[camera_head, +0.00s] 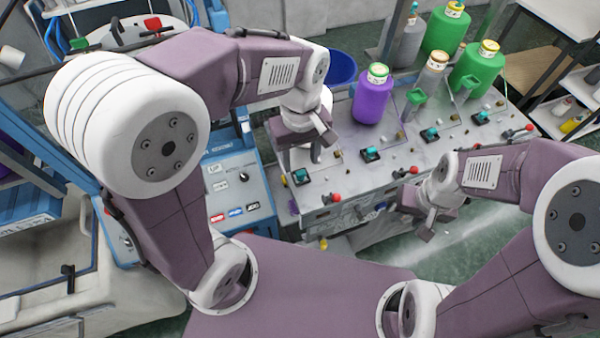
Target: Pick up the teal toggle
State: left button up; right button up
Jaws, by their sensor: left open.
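Several teal toggles sit on small dark bases along the grey machine top. One teal toggle (302,176) is at the near left, just below my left gripper in the picture. Others are further right: a second teal toggle (371,153), a third (430,133) and a fourth (481,117). My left gripper (318,143) is open over the left end of the machine, with no toggle seen between its fingers. My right gripper (426,220) is in front of the machine's near edge, apart from the toggles; its jaw opening is unclear.
A purple yarn cone (373,97) stands behind the toggles, with green cones (476,69) further right. Red-knobbed levers (331,198) line the near edge. A blue control panel (240,190) adjoins on the left. A blue bucket (341,68) is behind.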

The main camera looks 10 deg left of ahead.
aim_at(300, 170)
pick_arm(q)
jog(key=w+f, duration=0.1)
jog(key=f+p, duration=0.1)
jog(key=shift+w+a+f, duration=0.2)
jog(key=shift+w+f, duration=0.15)
jog(key=shift+w, duration=0.05)
notch_tip(300, 170, down, 3)
jog(key=shift+w+r, duration=0.1)
jog(key=shift+s+f, duration=0.25)
jog(key=shift+s, duration=0.35)
jog(key=shift+w, duration=0.4)
grip_shut()
jog(key=shift+s, duration=0.1)
pick_arm(e)
jog(key=shift+w+r, duration=0.55)
jog(key=shift+w, duration=0.25)
